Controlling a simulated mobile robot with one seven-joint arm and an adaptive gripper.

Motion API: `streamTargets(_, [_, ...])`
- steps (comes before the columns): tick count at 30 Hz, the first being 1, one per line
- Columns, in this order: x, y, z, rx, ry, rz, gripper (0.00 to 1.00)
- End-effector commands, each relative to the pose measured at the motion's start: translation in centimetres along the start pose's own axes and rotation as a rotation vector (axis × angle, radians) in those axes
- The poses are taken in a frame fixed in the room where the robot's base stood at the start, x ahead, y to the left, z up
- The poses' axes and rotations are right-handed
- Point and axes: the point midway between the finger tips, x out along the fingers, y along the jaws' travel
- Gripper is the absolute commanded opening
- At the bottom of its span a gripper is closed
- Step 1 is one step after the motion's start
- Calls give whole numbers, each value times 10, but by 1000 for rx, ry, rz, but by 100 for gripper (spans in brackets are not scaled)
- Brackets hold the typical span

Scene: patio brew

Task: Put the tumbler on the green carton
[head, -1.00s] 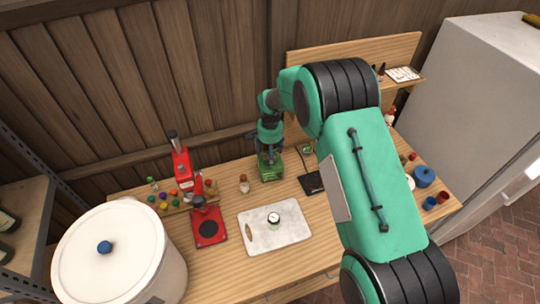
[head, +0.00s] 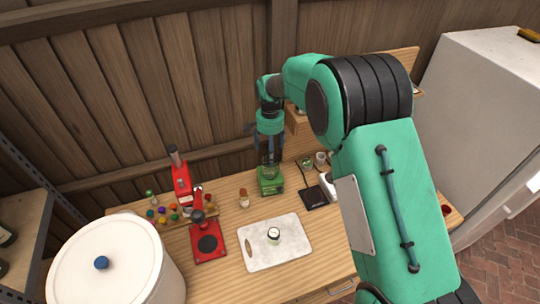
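The green carton (head: 270,184) stands on the wooden table near the back wall, left of my arm. A clear, dark-looking shape that seems to be the tumbler (head: 268,172) shows at the carton's top. It is small, and I cannot tell whether it touches the carton. My gripper (head: 268,156) points down right above it. The fingers are too small and dark to show whether they are open or shut.
A white cutting board (head: 288,251) with a small round cup (head: 273,235) lies in front. A red press (head: 208,240) and a small bottle (head: 243,198) stand left. A black scale (head: 313,196) is right of the carton. A large white pot (head: 115,262) fills the lower left.

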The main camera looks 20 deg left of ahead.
Motion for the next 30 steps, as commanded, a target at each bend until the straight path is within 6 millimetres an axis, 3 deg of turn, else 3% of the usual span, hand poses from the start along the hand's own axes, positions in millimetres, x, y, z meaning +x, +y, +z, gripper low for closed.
streamTargets(30, [-8, 7, -1, 2, 2, -4, 76])
